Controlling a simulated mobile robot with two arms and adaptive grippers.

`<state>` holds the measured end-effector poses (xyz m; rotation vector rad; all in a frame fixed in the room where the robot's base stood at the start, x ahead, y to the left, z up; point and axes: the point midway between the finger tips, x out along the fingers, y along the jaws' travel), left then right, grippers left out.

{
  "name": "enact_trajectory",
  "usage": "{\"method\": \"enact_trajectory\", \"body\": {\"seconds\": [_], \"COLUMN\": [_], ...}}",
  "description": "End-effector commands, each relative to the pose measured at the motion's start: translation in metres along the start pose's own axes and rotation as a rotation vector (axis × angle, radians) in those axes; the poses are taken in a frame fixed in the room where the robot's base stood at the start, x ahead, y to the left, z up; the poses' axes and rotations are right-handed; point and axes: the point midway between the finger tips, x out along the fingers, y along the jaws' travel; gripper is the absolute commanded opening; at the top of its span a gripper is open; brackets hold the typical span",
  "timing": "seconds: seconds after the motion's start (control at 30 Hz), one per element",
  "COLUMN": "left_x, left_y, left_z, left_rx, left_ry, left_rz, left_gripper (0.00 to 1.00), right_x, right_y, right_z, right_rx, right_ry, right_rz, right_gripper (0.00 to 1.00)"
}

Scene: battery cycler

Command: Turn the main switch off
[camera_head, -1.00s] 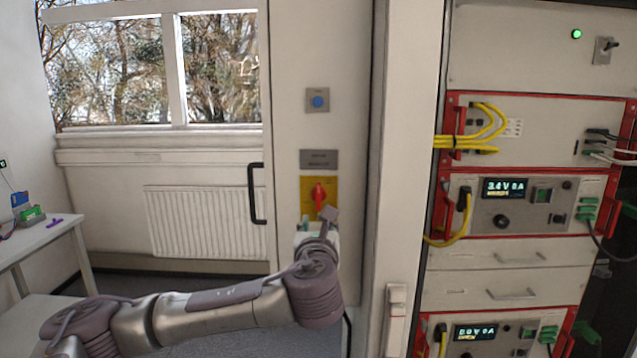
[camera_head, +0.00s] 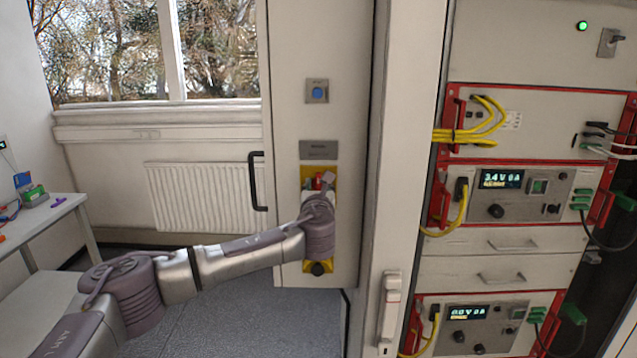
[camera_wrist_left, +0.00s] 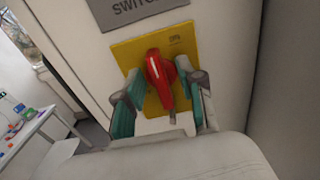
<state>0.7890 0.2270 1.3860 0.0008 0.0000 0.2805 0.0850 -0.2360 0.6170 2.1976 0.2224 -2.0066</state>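The main switch is a red rotary handle (camera_wrist_left: 160,80) on a yellow plate (camera_wrist_left: 182,42), fixed to the light cabinet door. In the head view, only a bit of the red handle (camera_head: 318,181) and the plate's upper part (camera_head: 306,172) show above my left wrist. In the left wrist view, the handle points roughly along the plate's long side. My left gripper (camera_wrist_left: 163,92) is open, with one green-padded finger on each side of the handle. The fingers appear apart from the handle. My right gripper is not in view.
A blue push button (camera_head: 317,92) and a grey label (camera_head: 318,150) are above the switch. A black door handle (camera_head: 257,181) is to the left. A rack with red-framed instruments (camera_head: 510,195) and yellow cables stands right. A black knob (camera_head: 318,268) is below my wrist.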

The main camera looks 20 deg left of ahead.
Motion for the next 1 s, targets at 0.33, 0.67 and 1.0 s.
{"method": "enact_trajectory", "body": {"seconds": [0.33, 0.67, 1.0], "left_x": [0.0013, 0.0011, 0.0009], "left_y": [-0.0003, -0.0002, -0.0001], "left_z": [-0.0003, -0.0004, -0.0032], "left_rx": [0.0, 0.0, -0.066], "left_ry": [0.0, 0.001, 0.002], "left_rz": [-0.001, -0.001, -0.001], "left_gripper": [0.29, 0.0, 0.0], "right_x": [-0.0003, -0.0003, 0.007], "right_y": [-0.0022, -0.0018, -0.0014], "right_z": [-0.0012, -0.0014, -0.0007], "right_rx": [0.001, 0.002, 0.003], "right_ry": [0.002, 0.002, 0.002], "right_rz": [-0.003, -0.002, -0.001], "right_gripper": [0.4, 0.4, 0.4]}}
